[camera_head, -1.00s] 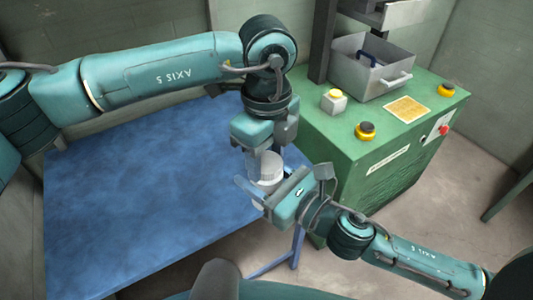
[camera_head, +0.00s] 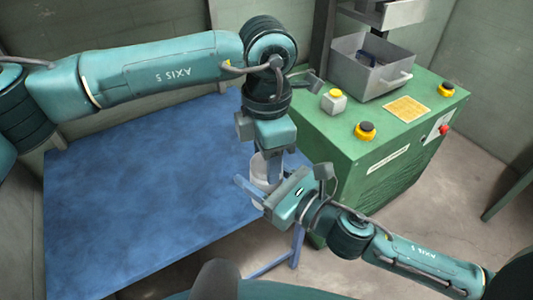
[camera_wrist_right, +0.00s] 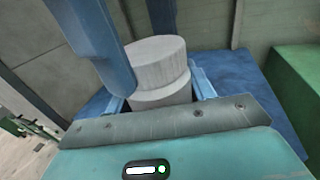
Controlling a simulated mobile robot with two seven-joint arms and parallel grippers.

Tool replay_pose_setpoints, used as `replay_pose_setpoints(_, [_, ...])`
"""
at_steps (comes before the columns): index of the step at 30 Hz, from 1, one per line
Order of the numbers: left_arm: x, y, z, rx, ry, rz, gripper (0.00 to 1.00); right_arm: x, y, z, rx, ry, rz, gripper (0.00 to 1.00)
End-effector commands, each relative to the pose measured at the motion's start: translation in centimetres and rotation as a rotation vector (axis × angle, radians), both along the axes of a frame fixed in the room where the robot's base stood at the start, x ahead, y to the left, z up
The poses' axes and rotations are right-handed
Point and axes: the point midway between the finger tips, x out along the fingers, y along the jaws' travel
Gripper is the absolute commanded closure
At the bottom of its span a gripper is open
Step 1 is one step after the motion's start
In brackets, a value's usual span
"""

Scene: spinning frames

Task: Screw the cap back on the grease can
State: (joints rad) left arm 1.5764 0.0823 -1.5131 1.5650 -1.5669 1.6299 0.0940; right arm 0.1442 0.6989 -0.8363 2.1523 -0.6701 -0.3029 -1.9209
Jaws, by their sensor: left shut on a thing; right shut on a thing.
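The grease can (camera_head: 259,190) is a pale grey cylinder beyond the near right edge of the blue table; it also shows in the right wrist view (camera_wrist_right: 163,95). My right gripper (camera_head: 262,184) is shut around the can's side and holds it upright. The pale ribbed cap (camera_wrist_right: 157,63) sits on top of the can, with a seam visible between them. My left gripper (camera_head: 269,162) points down from above and is shut on the cap. In the head view the fingers cover part of the cap.
The blue table (camera_head: 140,190) is bare. A green machine cabinet (camera_head: 375,170) stands close to the right of the grippers, with yellow buttons (camera_head: 365,130) and a grey metal bin (camera_head: 370,65) on top.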

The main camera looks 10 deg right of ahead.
Motion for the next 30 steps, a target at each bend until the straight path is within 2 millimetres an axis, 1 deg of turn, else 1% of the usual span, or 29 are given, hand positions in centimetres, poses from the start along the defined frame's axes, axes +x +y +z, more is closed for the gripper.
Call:
replay_pose_setpoints(1, [0.07, 0.0, 0.04, -0.001, -0.002, -0.106, 0.79, -0.05, 0.08, 0.14, 0.002, -0.002, 0.003, 1.0])
replay_pose_setpoints(6, [0.07, 0.01, 0.01, 0.001, -0.001, -0.488, 0.79, -0.06, 0.08, 0.14, 0.002, -0.002, 0.003, 1.0])
replay_pose_setpoints(18, [0.08, 0.02, -0.05, 0.003, 0.0, -1.381, 0.79, -0.08, 0.09, 0.14, 0.002, -0.002, 0.003, 1.0])
replay_pose_setpoints(21, [0.08, 0.02, -0.06, 0.003, 0.0, -1.571, 0.79, -0.08, 0.09, 0.14, 0.002, -0.002, 0.003, 1.0])
replay_pose_setpoints(23, [0.08, 0.02, -0.07, 0.003, 0.0, -1.659, 0.79, -0.08, 0.09, 0.14, 0.002, -0.002, 0.004, 1.0])
replay_pose_setpoints(27, [0.09, 0.03, -0.06, 0.003, -0.001, -1.656, 0.79, -0.08, 0.1, 0.14, 0.002, -0.002, 0.004, 1.0])
replay_pose_setpoints(28, [0.09, 0.03, -0.06, 0.003, -0.001, -1.656, 0.5, -0.08, 0.1, 0.14, 0.002, -0.002, 0.004, 1.0])
replay_pose_setpoints(30, [0.09, 0.03, -0.06, 0.003, -0.001, -1.655, 0.45, -0.08, 0.1, 0.14, 0.002, -0.002, 0.004, 1.0])
